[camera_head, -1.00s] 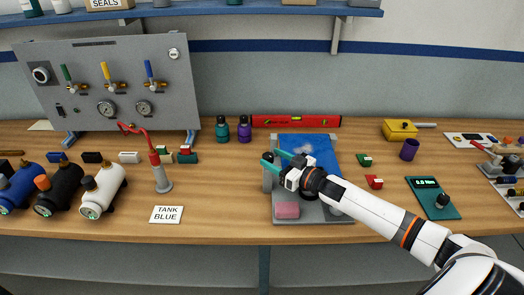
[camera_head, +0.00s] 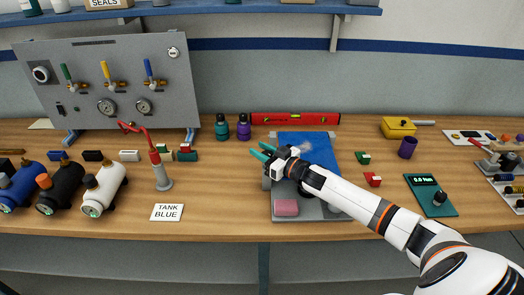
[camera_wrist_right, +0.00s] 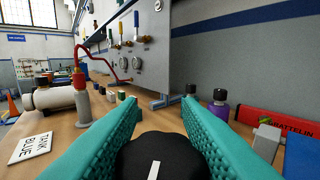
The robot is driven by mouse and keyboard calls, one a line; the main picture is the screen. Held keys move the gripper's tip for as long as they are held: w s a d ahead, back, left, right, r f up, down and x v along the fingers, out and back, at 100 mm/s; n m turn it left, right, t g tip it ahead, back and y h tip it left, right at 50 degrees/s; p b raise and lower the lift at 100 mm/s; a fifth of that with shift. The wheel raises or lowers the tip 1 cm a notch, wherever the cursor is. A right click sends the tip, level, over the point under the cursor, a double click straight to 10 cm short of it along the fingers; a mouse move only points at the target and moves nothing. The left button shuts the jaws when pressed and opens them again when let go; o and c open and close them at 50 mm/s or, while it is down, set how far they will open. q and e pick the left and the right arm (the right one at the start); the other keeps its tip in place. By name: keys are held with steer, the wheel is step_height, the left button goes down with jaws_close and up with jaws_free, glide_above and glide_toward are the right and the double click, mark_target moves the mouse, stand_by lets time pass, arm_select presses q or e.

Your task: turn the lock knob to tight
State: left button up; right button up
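A black knob (camera_wrist_right: 158,160) with a white mark on top sits low in the right wrist view, between the teal fingers of my right gripper (camera_wrist_right: 162,112). The fingers lie along both sides of the knob with no visible gap, and the white mark points roughly along them. In the head view my right gripper (camera_head: 260,151) is at the left edge of the grey fixture (camera_head: 318,212), above its post, and it hides the knob there. Any tight or loose marking is not visible. My left gripper is not in view.
A blue sheet (camera_head: 347,158) and a pink block (camera_head: 286,207) lie on the fixture. Purple (camera_head: 243,127) and teal (camera_head: 222,127) bottles and a red level (camera_head: 295,119) stand behind. A green panel (camera_head: 426,200) with a display is at the right. The bench front is clear around the TANK BLUE card (camera_head: 167,213).

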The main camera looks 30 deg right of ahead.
steer(key=shift+m+h, duration=0.3)
steer(key=shift+h, duration=0.2)
steer(key=shift+m+t+h+p, duration=0.3)
steer(key=shift+m+h, duration=0.3)
steer(key=shift+h, duration=0.1)
steer(key=m+h, duration=0.1)
steer(key=h, duration=0.1)
steer(key=m+h, duration=0.1)
steer(key=shift+d+h, duration=0.2)
steer(key=shift+h, duration=0.2)
steer(key=m+h, duration=0.1)
steer(key=m+h+b, duration=0.1)
steer(key=h, duration=0.2)
steer(key=shift+d+f+m+b, duration=0.1)
steer(key=shift+d+m+b, duration=0.15)
steer(key=shift+m+b, duration=0.15)
steer(key=shift+d+m+g+h+b, duration=0.2)
steer(key=shift+m+g+h+b, duration=0.35)
steer(key=shift+h, duration=0.35)
steer(key=shift+r, duration=0.2)
steer(key=o, duration=1)
steer(key=shift+c, duration=0.2)
